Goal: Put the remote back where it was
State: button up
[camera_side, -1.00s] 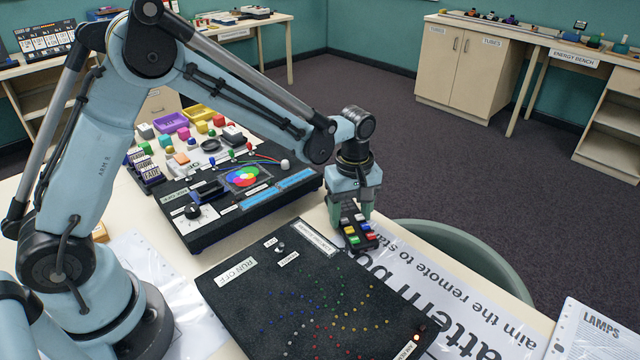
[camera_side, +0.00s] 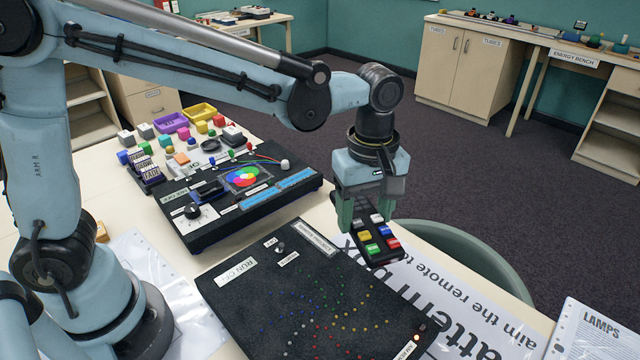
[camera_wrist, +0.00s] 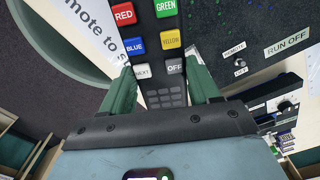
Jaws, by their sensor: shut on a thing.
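The remote (camera_side: 374,236) is a black handset with red, green, blue, yellow and pale buttons. My gripper (camera_side: 364,213) is shut on it, with a green finger on each side, and holds it tilted above the table beside the pattern board. In the wrist view the remote (camera_wrist: 166,48) lies between the two fingers (camera_wrist: 162,92), its coloured buttons facing the camera. The printed "aim the remote to" sheet (camera_side: 450,290) lies under and to the right of it. The black pattern board (camera_side: 235,300) with rows of small coloured dots is in front and to the left.
A black console (camera_side: 205,240) with a colour disc stands behind the board, with blocks and trays beyond it. A round grey-green bin (camera_side: 470,245) stands just past the table edge. A "LAMPS" sheet (camera_side: 597,335) lies at the front right.

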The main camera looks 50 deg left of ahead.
aim_at(375, 237)
jog(key=d+n, duration=0.1)
jog(key=s+d+n, duration=0.1)
jog(key=shift+s+d+r+n, duration=0.2)
jog(key=shift+n, duration=0.1)
jog(key=shift+s+d+n, duration=0.45)
jog(key=shift+d+n, duration=0.3)
jog(key=shift+n, duration=0.25)
jog(key=shift+w+a+f, duration=0.1)
jog(key=shift+w, duration=0.05)
jog(key=w+a+f, duration=0.4)
jog(key=w+a, duration=0.1)
jog(key=w+a+f, duration=0.2)
jog(key=w, duration=0.1)
jog(key=shift+a+f, duration=0.25)
jog(key=shift+f, duration=0.05)
jog(key=shift+a+f, duration=0.1)
jog(key=shift+f, duration=1.95)
jog(key=shift+f, duration=0.1)
jog(key=o, duration=1.2)
jog(key=shift+c, duration=0.2)
